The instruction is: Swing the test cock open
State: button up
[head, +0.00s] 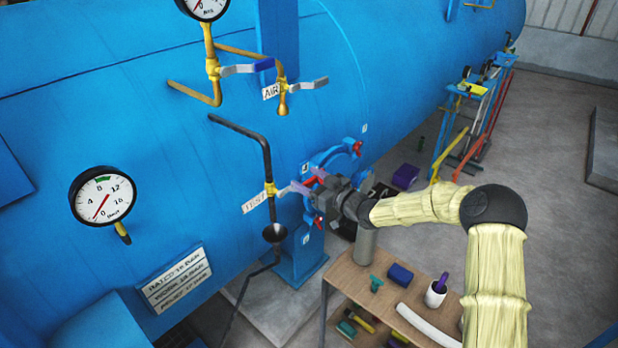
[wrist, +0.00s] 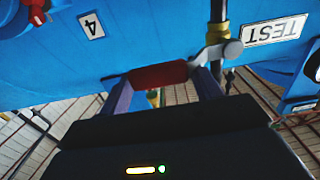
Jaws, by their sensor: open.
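The test cock has a yellow body (head: 270,188) on a dark vertical pipe, beside the white TEST label (head: 255,202). Its grey lever reaches right and ends in a red grip (wrist: 158,75). My gripper (head: 306,182) is at the lever's red end in the head view. In the wrist view my gripper (wrist: 164,86) is open, and the red grip lies across the gap between its two purple fingers. The grey part of the lever (wrist: 218,52) runs on to the upper right, towards the pipe. Whether the fingers touch the grip I cannot tell.
A dark funnel (head: 275,233) sits below the cock. Blue clamps with red handles (head: 357,147) are close behind my gripper. A wooden bench (head: 345,273) with small items stands below my arm. A gauge (head: 103,196) is on the left.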

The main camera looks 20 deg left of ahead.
jog(key=c, duration=1.1)
